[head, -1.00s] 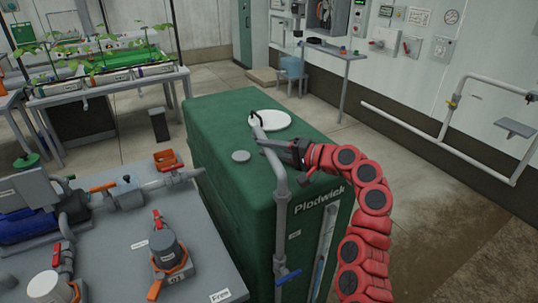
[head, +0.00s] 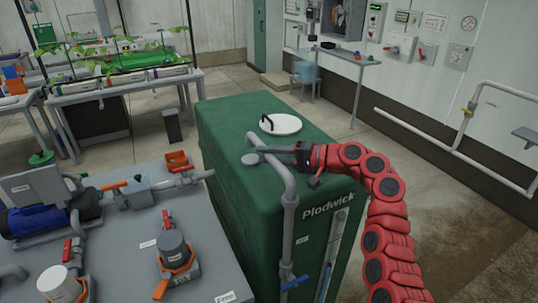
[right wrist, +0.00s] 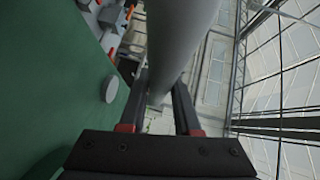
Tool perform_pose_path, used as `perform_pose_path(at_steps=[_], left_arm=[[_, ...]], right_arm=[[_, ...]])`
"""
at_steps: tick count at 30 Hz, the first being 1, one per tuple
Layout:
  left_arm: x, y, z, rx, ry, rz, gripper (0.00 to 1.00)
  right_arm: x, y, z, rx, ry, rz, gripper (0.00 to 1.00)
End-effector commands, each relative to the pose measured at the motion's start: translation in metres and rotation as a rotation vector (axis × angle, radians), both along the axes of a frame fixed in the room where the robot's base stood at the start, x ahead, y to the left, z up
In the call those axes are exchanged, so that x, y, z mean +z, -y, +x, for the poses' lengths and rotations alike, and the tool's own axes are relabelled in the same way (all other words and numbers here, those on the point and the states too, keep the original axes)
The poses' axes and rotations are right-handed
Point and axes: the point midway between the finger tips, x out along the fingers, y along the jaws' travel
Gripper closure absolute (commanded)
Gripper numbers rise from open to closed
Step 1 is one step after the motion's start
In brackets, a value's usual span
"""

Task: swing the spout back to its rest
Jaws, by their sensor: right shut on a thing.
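The spout is a grey pipe (head: 274,163) bent over at the top of a grey upright (head: 289,215) beside the green tank (head: 235,125). Its free end lies over the tank top, left of and nearer than the white round lid (head: 285,125) with its black handle. My right gripper (head: 291,155) comes in from the right and is shut on the spout's bent upper part. In the right wrist view the pipe (right wrist: 183,40) runs between the two fingers (right wrist: 163,100). My left gripper is out of view.
A blue-handled valve (head: 295,283) sits low on the upright. A grey bench (head: 120,245) with a pump, pipes and orange-handled valves stands at left. A small grey cap (head: 249,159) is on the tank top near the spout. Open floor lies right of the tank.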

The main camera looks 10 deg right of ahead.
Motion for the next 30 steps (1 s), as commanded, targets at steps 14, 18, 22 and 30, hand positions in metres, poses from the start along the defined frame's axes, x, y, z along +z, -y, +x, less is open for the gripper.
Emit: perform_pose_path(at_steps=[14,18,22,30], left_arm=[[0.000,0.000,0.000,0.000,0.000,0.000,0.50],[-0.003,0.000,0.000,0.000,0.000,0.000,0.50],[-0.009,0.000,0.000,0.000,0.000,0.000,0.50],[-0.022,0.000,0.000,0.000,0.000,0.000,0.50]], right_arm=[[0.000,-0.001,-0.001,0.003,-0.001,0.000,0.39],[0.000,0.007,-0.004,-0.001,0.000,0.001,0.39],[0.002,0.027,-0.016,0.000,0.004,-0.002,0.39],[0.011,0.090,-0.053,-0.002,-0.001,0.000,0.39]])
